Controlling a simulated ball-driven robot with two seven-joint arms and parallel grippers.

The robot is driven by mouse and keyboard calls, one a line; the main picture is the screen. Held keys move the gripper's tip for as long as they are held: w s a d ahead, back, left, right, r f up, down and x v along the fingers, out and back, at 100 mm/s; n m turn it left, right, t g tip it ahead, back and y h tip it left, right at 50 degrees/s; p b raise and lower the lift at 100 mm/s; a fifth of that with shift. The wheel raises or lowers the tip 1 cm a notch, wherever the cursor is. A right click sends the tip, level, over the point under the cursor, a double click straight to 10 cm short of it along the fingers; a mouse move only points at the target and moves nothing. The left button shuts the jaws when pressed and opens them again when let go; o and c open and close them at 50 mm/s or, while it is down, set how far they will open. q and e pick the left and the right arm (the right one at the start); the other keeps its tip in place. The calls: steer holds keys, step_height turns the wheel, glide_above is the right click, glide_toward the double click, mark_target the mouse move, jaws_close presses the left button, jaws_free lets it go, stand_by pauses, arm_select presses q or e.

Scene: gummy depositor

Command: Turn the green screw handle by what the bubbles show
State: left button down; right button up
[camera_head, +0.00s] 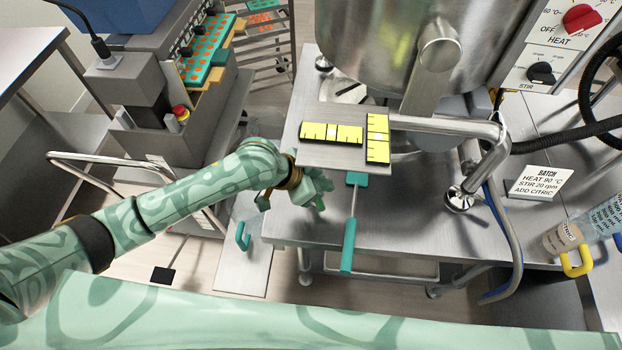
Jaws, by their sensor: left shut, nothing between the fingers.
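The green screw handle (348,245) hangs toward me on a thin rod, below a teal block (357,179) at the front of a flat metal plate (320,155). On the plate are two yellow bubble levels: one lies sideways (331,134), the other lies front to back (377,138). A pale patch shows near the middle of each, but the exact bubble positions are too small to tell. My left gripper (319,196) is shut and empty, left of the rod and apart from the handle. My right gripper is out of view.
A steel kettle (385,50) stands behind the levels, with a pipe (450,126) to the right. A teal hook-shaped handle (243,236) is at lower left. A batch sign (540,182) and citric bottle (563,238) stand right. The table front (410,220) is clear.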

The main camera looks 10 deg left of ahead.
arm_select(q)
steer(key=x, duration=0.2)
steer(key=b+x, duration=0.1)
steer(key=x, duration=0.2)
steer(key=shift+s+a+f, duration=0.1)
steer(key=shift+a+f, duration=0.15)
steer(key=a, duration=0.1)
steer(key=s+a, duration=0.1)
steer(key=a, duration=0.1)
steer(key=shift+s, duration=0.2)
steer(key=shift+s+a+f, duration=0.1)
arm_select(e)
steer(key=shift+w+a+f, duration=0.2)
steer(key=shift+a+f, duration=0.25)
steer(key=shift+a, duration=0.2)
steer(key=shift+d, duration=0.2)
arm_select(q)
steer(key=shift+s+a+p, duration=0.25)
steer(key=shift+a+p, duration=0.35)
steer(key=shift+p, duration=0.25)
steer(key=shift+s+a+f, duration=0.1)
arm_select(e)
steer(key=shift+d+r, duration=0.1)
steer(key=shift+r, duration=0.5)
